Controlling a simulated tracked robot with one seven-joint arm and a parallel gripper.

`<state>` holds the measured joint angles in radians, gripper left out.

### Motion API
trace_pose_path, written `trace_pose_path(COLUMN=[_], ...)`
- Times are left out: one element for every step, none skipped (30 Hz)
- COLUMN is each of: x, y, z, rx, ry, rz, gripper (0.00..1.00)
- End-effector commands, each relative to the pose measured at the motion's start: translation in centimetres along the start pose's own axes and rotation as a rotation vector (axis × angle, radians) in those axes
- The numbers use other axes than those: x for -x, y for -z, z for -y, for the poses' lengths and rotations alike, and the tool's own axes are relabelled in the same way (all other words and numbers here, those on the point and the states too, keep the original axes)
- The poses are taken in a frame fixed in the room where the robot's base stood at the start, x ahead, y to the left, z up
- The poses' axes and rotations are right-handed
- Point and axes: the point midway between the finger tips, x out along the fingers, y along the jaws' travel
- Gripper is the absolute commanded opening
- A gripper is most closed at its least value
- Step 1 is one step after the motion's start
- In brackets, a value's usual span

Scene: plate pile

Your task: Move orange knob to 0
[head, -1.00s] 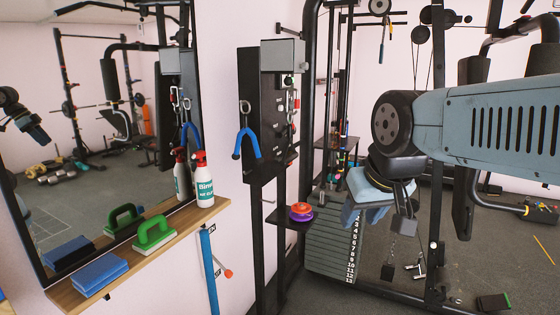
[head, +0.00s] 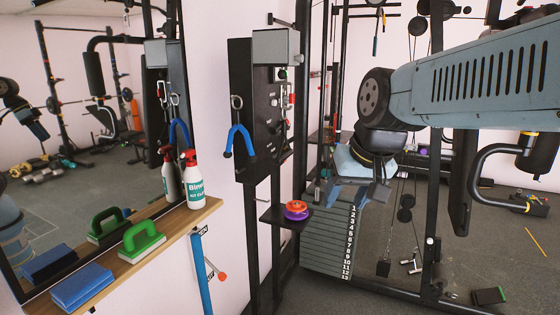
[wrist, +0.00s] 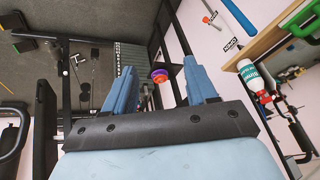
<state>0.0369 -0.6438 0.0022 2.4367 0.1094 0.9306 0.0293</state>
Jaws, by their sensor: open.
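An orange knob (head: 222,276) sits on the end of a short lever beside a blue upright strip (head: 203,272) on the wall, below the wooden shelf. My gripper (head: 352,194) is open and empty, in front of the weight stack, well right of the knob and higher in the picture. In the wrist view my gripper (wrist: 163,76) has its two blue fingers wide apart.
A black stand carries a small shelf (head: 284,218) with an orange-and-purple object (head: 297,209). The stand is between my gripper and the knob.

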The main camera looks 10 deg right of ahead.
Motion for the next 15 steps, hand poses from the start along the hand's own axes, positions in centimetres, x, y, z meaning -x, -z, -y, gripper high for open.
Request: trace_pose_path(x=[-0.5,-0.8,-1.1,-1.4,-1.6,-2.1,-2.4,-2.7,-3.2,-3.5,-3.9,-4.4,-4.8,-5.2,-5.8], y=[1.1,1.7,2.6,3.2,3.9,4.8,5.5,6.1,7.1,7.8,8.5,9.4,10.2,10.9,11.9], z=[0.4,0.7,1.2,1.5,1.8,2.2,2.5,2.7,3.1,3.3,3.5,3.8,4.0,4.2,4.5], rx=[-0.045,-0.073,-0.113,-0.143,-0.172,-0.211,-0.242,-0.271,-0.31,-0.341,-0.371,-0.41,-0.441,-0.471,-0.51], ry=[0.019,0.034,0.053,0.068,0.084,0.104,0.119,0.134,0.154,0.169,0.185,0.206,0.222,0.238,0.259], rz=[0.028,0.044,0.066,0.082,0.097,0.118,0.134,0.15,0.17,0.185,0.201,0.223,0.238,0.253,0.274], gripper=[0.57,0.57,0.57,0.57,0.57,0.57,0.57,0.57,0.57,0.57,0.57,0.57,0.57,0.57,0.57])
